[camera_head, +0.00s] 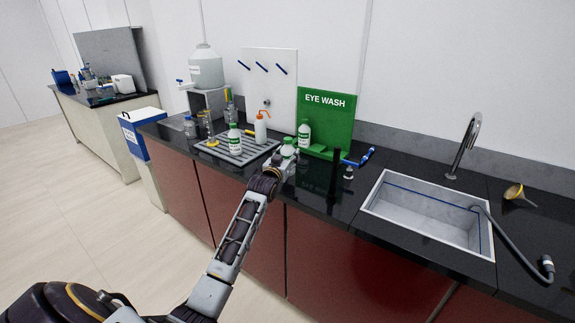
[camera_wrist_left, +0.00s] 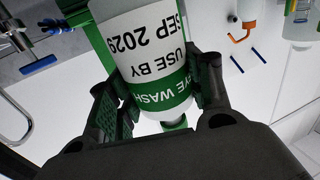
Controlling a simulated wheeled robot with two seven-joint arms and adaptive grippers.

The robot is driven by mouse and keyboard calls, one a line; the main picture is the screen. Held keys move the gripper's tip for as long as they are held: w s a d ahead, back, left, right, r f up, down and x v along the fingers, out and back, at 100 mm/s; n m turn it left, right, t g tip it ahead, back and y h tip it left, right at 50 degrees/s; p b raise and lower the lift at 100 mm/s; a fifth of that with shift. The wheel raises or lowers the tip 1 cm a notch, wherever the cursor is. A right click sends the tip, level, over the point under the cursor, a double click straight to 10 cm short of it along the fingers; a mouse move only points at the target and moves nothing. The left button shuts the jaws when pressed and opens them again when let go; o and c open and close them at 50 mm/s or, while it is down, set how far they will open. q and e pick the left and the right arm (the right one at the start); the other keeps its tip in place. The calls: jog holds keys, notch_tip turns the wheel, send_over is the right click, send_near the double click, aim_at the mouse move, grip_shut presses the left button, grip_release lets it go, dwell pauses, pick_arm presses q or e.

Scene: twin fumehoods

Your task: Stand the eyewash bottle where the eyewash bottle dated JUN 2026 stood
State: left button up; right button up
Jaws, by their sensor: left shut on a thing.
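My left gripper (camera_head: 283,163) is shut on a white eyewash bottle (camera_head: 289,150) with a green band, in front of the green eye wash station (camera_head: 341,112). In the left wrist view the held bottle (camera_wrist_left: 150,50) appears upside down and reads "USE BY SEP 2029". The gripper's fingers (camera_wrist_left: 158,100) are on both sides of it. A second eyewash bottle (camera_head: 304,134) stands at the left part of the station. A third (camera_head: 234,138) stands on the grey draining rack (camera_head: 220,153). The dates on these two are too small to read. My right gripper is out of view.
An orange-topped wash bottle (camera_head: 261,130) is on the rack. A blue-handled tap (camera_head: 358,159) and a dark upright object (camera_head: 335,170) stand right of the gripper, before the sink (camera_head: 430,215). A pegboard (camera_head: 270,80) is behind the rack. The counter's front edge is close.

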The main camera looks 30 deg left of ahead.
pick_arm(q)
jog(key=shift+f, duration=1.7)
jog(key=shift+f, duration=0.1)
jog(key=o, duration=1.2)
jog(key=shift+s+d, duration=0.35)
jog(key=shift+s, duration=1.6)
jog(key=shift+s+d, duration=0.4)
jog(key=shift+s, duration=1.6)
jog(key=shift+s+d, duration=0.35)
jog(key=shift+s, duration=1.6)
jog(key=shift+o, duration=0.5)
